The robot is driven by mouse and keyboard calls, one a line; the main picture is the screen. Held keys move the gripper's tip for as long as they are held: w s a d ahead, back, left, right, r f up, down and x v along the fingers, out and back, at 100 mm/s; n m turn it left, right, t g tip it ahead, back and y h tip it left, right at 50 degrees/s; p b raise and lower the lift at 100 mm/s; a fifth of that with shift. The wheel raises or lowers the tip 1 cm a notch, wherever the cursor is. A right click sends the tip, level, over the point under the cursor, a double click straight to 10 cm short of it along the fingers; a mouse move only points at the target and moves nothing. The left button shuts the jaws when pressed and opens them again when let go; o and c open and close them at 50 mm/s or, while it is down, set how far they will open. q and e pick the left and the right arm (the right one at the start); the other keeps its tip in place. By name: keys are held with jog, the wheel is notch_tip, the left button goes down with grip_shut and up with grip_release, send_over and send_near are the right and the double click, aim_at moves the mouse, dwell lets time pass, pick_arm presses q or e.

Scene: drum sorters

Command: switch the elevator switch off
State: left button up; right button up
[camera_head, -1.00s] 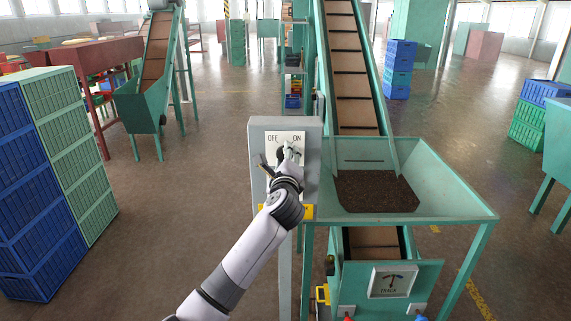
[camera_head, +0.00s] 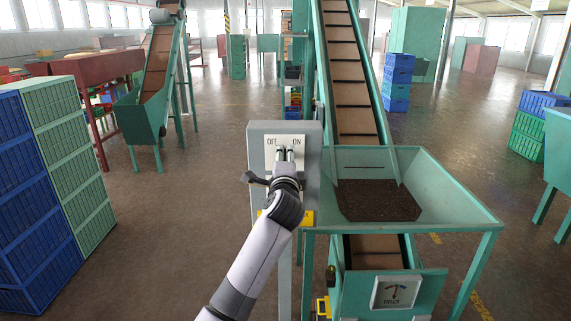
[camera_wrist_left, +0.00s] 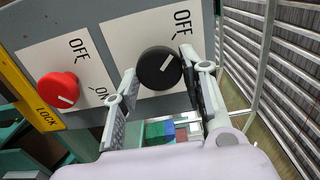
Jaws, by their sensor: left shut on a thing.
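A grey switch box (camera_head: 256,150) stands on a post, with a white plate (camera_head: 271,141) marked OFF and ON. In the left wrist view, a round black knob (camera_wrist_left: 159,68) with a white line sits on such a plate. The line slants toward the upper right, on the side of the OFF label; the other label there is hidden by a finger. My left gripper (camera_head: 287,153) is shut on the black knob, with one finger on either side of it. In the head view the knob is hidden behind my gripper.
A red knob (camera_wrist_left: 57,90) on its own plate and a yellow LOCK strip (camera_wrist_left: 28,92) are beside the black knob. A green hopper (camera_head: 450,205) with dark material and a conveyor (camera_head: 352,75) stand right of the box. Blue crates (camera_head: 35,190) are stacked left. The floor between is clear.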

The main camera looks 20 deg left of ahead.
pick_arm(q)
jog(key=shift+f, duration=0.1)
dwell(0.3)
jog(key=o, duration=1.2)
jog(key=shift+s, duration=0.1)
jog(key=v, duration=1.2)
